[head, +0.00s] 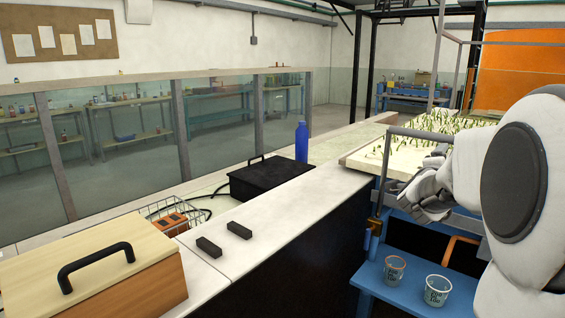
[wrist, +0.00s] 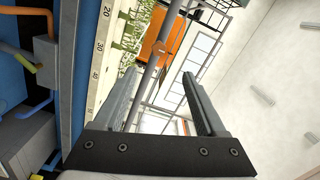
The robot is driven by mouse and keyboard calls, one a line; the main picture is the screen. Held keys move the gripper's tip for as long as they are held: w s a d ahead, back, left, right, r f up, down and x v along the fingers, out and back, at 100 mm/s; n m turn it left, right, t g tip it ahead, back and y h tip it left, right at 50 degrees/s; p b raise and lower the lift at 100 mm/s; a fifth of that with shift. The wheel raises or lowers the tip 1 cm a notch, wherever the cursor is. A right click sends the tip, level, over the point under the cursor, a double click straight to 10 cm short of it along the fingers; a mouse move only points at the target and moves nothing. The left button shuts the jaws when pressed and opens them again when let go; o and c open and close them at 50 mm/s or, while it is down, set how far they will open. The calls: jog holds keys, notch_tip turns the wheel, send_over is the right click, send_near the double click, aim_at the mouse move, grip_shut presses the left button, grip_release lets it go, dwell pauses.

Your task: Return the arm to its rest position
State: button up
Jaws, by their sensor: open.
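My arm fills the right side of the head view, with its wrist end near the pale planted tray. In the wrist view my gripper (wrist: 162,90) shows two grey fingers set wide apart. Nothing is held between them; a grey rail and an orange panel (wrist: 168,42) show in the background behind the gap. The wrist view is steeply tilted, with the ceiling on its right side. The fingertips are hard to make out in the head view.
Two cups (head: 437,290) stand on a blue shelf (head: 375,278) below my arm. A grey rail (head: 440,136) runs close to it. The counter left of my arm holds a black box (head: 268,180), a blue bottle (head: 301,142), a wire basket (head: 152,212) and a wooden box (head: 95,270).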

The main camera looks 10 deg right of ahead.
jog(key=w+a+n+t+y, duration=0.15)
jog(key=a+n+y, duration=0.55)
jog(key=a, duration=0.7)
jog(key=s+a+f+n+g+y, duration=0.1)
jog(key=s+a+f+n+y, duration=0.1)
jog(key=s+a+n+y, duration=0.3)
jog(key=s+a+f+n+g, duration=0.1)
jog(key=s+a+f+n, duration=0.2)
jog(key=a, duration=0.5)
jog(key=s+a+f+n+g, duration=0.2)
jog(key=s+f+n, duration=0.1)
jog(key=s, duration=0.4)
jog(key=s+a+f+n+g+y, duration=0.1)
jog(key=s+f+n+g, duration=0.15)
jog(key=s, duration=0.45)
jog(key=s+a+f+n+g, duration=0.2)
jog(key=s+f+n, duration=0.15)
jog(key=s, duration=0.35)
notch_tip(320, 180, up, 14)
jog(key=p, duration=1.3)
jog(key=shift+w, duration=0.2)
jog(key=shift+d+f, duration=0.1)
jog(key=shift+f, duration=0.1)
jog(key=c, duration=0.4)
jog(key=shift+o, duration=0.2)
jog(key=shift+d, duration=0.15)
